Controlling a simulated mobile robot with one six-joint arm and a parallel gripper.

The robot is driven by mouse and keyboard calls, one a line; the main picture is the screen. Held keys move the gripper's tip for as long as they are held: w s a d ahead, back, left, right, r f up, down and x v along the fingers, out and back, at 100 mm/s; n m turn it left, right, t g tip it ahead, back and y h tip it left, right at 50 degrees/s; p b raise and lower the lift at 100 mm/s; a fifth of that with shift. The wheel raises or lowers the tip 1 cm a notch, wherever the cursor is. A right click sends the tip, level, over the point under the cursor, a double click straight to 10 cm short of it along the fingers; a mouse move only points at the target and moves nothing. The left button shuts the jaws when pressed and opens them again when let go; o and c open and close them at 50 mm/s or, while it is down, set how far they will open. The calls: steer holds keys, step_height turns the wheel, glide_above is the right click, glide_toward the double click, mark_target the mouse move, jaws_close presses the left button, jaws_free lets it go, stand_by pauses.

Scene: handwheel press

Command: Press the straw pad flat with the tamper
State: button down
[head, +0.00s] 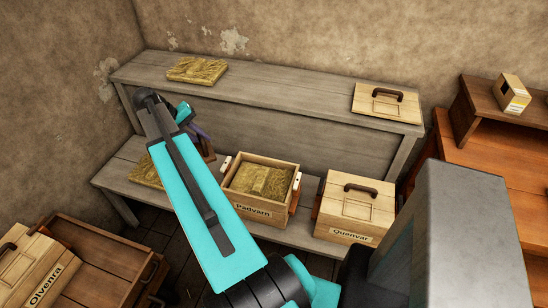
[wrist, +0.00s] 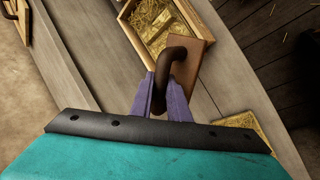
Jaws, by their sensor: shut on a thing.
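The tamper, a flat brown board (wrist: 196,62) with a dark curved handle (wrist: 176,52), is held by my gripper (wrist: 166,88). The purple fingers are shut on the handle. In the head view my arm mostly hides the gripper (head: 202,132) and tamper, left of the open crate labelled Padvarn (head: 253,209). That crate holds loose straw with a straw pad (head: 268,181) on top. In the wrist view the crate (wrist: 133,40) lies beyond the tamper, its straw pad (wrist: 163,32) partly in sight. The tamper is apart from the crate's straw; its exact height is unclear.
Another straw pad (head: 146,172) lies on the lower bench at left, partly hidden by my arm. One more (head: 197,69) and a handled lid (head: 387,102) sit on the upper shelf. A lidded Quenvar crate (head: 351,212) stands right of Padvarn. An Olvenra crate (head: 40,280) is front left.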

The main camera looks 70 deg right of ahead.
steer(key=s+d+f+m+y, duration=0.1)
steer(key=s+d+f+m, duration=0.1)
steer(key=s, duration=0.6)
steer(key=s+d+f+m+g+y+p, duration=0.1)
steer(key=s+d+f+m, duration=0.2)
steer(key=s, duration=0.5)
steer(key=s+d+f+m+g+y+p, duration=0.1)
steer(key=s+d+f+m+y, duration=0.1)
steer(key=s, duration=0.6)
step_height(320, 180, down, 4)
steer(key=shift+s+d+r+m, duration=0.15)
steer(key=shift+s+d+m, duration=0.35)
steer(key=shift+d, duration=0.65)
steer(key=shift+w, duration=0.15)
steer(key=shift+f+b, duration=2.05)
steer(key=shift+f, duration=2.55)
steer(key=shift+a+f+b, duration=0.15)
steer(key=shift+f+b, duration=0.2)
steer(key=shift+f, duration=0.2)
steer(key=shift+r, duration=0.1)
step_height(320, 180, up, 10)
steer(key=p, duration=0.4)
steer(key=shift+p, duration=0.35)
